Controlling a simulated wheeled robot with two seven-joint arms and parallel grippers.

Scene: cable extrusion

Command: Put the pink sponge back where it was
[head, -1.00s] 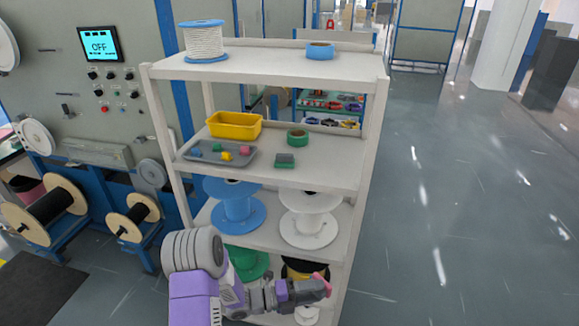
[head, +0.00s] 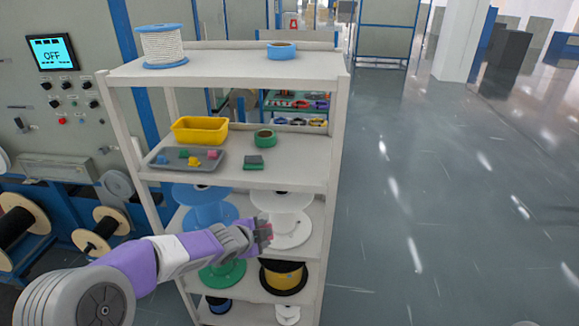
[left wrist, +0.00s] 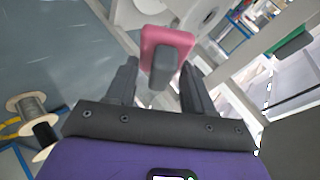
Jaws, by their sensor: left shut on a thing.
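My left gripper (head: 258,236) is shut on the pink sponge and holds it in front of the rack, in front of the white spool on the third shelf. In the left wrist view the pink sponge (left wrist: 176,37) has a pink pad and a grey part, between the fingers of my left gripper (left wrist: 160,72). A green and grey sponge (head: 253,162) lies at the front of the second shelf. My right gripper is in neither view.
The second shelf also bears a yellow bin (head: 200,131), a grey tray (head: 160,162) with small coloured pieces, and green tape (head: 265,138). Bare shelf shows right of the green sponge. A white upright (head: 332,150) borders the rack's right side; open floor lies beyond.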

